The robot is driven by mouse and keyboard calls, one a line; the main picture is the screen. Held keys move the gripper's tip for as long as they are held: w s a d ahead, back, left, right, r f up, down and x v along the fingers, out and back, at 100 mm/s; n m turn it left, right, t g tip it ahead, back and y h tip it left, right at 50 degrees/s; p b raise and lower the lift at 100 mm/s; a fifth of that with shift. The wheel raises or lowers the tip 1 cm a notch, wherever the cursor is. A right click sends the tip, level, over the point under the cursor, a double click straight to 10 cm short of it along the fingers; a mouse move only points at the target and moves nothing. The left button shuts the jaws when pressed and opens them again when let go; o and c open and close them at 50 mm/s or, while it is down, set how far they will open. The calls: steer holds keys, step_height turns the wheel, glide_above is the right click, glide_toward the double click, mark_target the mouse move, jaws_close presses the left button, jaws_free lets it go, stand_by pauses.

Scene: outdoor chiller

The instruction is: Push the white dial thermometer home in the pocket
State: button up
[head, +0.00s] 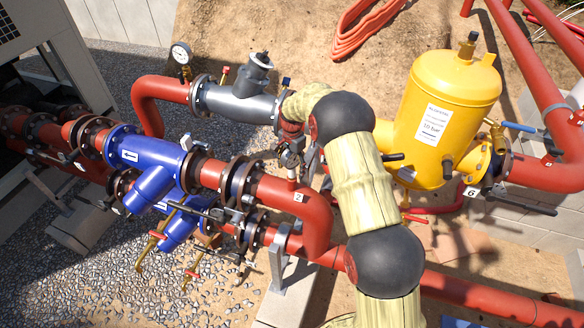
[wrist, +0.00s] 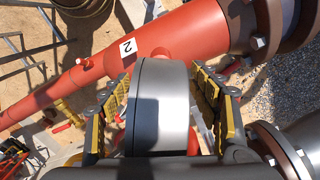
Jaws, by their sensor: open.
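My gripper (wrist: 161,72) is open, with one yellow-padded finger on each side of a round grey body (wrist: 147,105) in the wrist view. This body looks like the rim and casing of the dial thermometer; its white face does not show. Whether the pads touch it I cannot tell. Beyond it is the red pipe (wrist: 190,35) with the label 2. The pocket and the thermometer's stem are hidden behind the casing. In the head view my gripper (head: 290,153) is small and dark above the same red pipe (head: 318,215), and the thermometer cannot be made out clearly there.
A grey pipe fitting (head: 238,103) and a dial gauge (head: 181,53) stand behind. Blue valve bodies (head: 145,155) are at the left, and a yellow tank (head: 445,115) is close on the arm's right. Gravel (head: 90,275) lies at the lower left.

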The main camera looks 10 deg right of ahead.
mark_target(292, 154)
steer(key=shift+r+p, duration=1.35)
steer(key=shift+r, duration=2.2)
step_height(292, 154, up, 12)
steer(key=shift+w+f, duration=0.1)
steer(key=shift+w, duration=0.05)
